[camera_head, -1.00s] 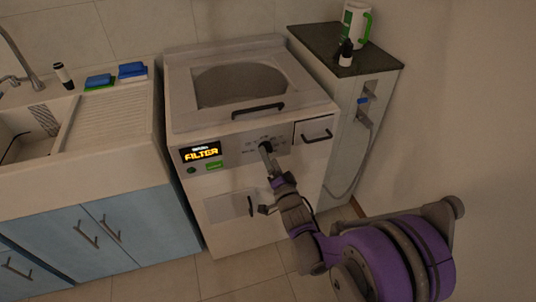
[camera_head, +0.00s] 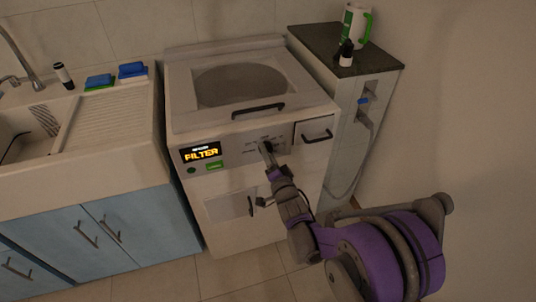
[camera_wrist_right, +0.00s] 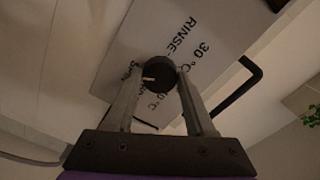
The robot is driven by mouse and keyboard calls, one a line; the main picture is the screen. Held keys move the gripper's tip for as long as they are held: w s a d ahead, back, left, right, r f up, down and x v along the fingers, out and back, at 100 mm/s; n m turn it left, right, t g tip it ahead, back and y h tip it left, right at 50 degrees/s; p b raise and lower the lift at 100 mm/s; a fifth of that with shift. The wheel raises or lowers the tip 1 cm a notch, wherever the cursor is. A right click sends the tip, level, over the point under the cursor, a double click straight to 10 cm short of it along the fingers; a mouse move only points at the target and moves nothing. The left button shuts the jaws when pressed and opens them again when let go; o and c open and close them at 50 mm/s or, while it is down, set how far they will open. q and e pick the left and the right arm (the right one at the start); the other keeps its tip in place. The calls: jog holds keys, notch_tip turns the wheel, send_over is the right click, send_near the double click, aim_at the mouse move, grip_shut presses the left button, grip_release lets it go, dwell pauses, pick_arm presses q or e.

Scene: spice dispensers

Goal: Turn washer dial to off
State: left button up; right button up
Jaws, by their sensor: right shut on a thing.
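The white washer (camera_head: 250,135) stands in the middle of the head view. Its front panel has a display (camera_head: 201,152) with yellow letters reading "FILTER". My right gripper (camera_head: 266,148) is at the washer's dial, which it mostly hides in the head view. In the right wrist view the round black dial (camera_wrist_right: 157,75) with a white pointer mark sits between the two fingertips of my right gripper (camera_wrist_right: 158,88), which are closed on its sides. Labels "RINSE" and "30 °C" are printed near the dial. My left gripper is not in view.
A drawer handle (camera_head: 317,136) is right of the dial, and a lid handle (camera_head: 258,111) is above it. A green button (camera_head: 214,166) is under the display. A sink counter (camera_head: 112,125) is on the left. A narrow cabinet (camera_head: 352,110) stands close on the right.

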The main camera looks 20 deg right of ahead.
grip_shut()
jog(key=n, duration=2.9)
jog(key=shift+d+n, duration=0.1)
jog(key=shift+n, duration=0.3)
jog(key=o, duration=1.3)
grip_release()
